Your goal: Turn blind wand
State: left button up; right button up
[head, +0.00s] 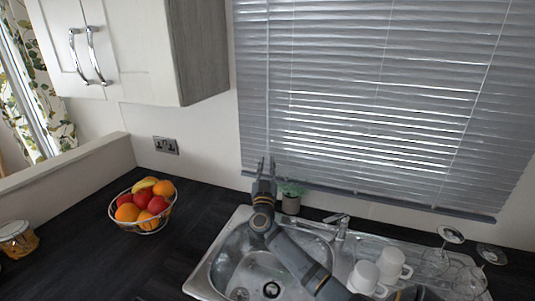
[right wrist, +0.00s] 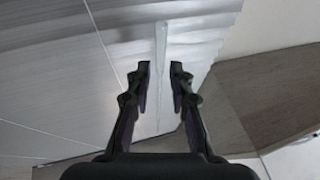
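The grey slatted blind (head: 350,90) hangs over the window, its slats nearly shut. Its wand shows as a thin pale vertical line (head: 267,90) near the blind's left edge. My right gripper (head: 265,166) points up near the blind's lower left part, in line with the wand. In the right wrist view, my right gripper (right wrist: 160,72) is open, with the pale wand (right wrist: 161,50) showing in the gap between the fingers. Neither finger visibly touches it, and I cannot tell its depth. My left gripper is not in view.
A sink (head: 222,262) lies below my right arm. A small potted plant (head: 291,202) stands by the tap (head: 341,228). White mugs (head: 366,278) and glasses are at the right. A fruit basket (head: 146,206) stands left; a wall cabinet (head: 150,45) hangs above.

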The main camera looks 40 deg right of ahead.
aim_at(268, 153)
jog(key=x, duration=0.4)
jog(key=shift+w+d+r, duration=0.15)
jog(key=shift+w+r, duration=0.05)
jog(key=shift+r, duration=0.05)
jog(key=shift+d, duration=0.1)
jog(key=shift+w, duration=0.1)
grip_shut()
